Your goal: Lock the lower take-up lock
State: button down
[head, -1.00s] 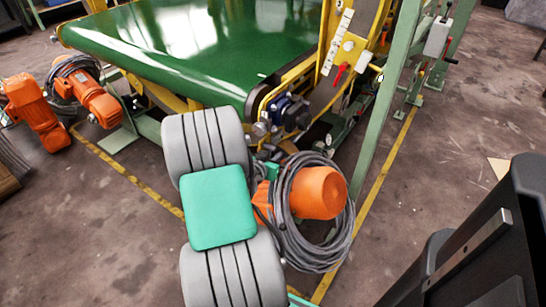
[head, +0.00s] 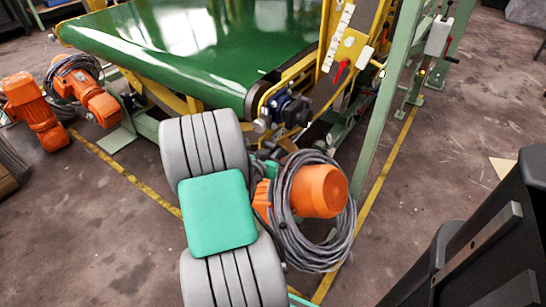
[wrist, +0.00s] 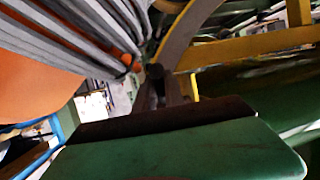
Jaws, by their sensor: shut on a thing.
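In the wrist view my gripper (wrist: 172,92) shows as narrow dark fingers beyond a green block with a dark edge. The fingers are shut on a small dark part with a rounded knob (wrist: 155,72), in front of a curved, yellow-edged frame. I cannot make out the part's full shape or whether it is the lower take-up lock. In the head view my grey-and-green arm hides the gripper. There, a red lever (head: 341,71) sits on a yellow plate (head: 348,48) at the conveyor's end, upright and slightly tilted. A dark blue unit (head: 285,107) sits below it.
A green conveyor belt (head: 200,45) fills the upper middle. An orange motor with coiled grey cable (head: 322,190) lies close beside my arm. A green post (head: 385,100) stands to the right of the conveyor end. Open floor (head: 450,145) lies at the right.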

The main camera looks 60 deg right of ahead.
jog(key=shift+f+b, duration=0.4)
jog(key=shift+b, duration=0.15)
jog(key=shift+r+h, duration=0.4)
jog(key=c, duration=1.7)
grip_release()
jog(key=p+v, duration=0.1)
jog(key=v, duration=0.6)
jog(key=shift+s+a+r, duration=0.1)
jog(key=shift+a+r, duration=0.05)
jog(key=shift+a, duration=0.2)
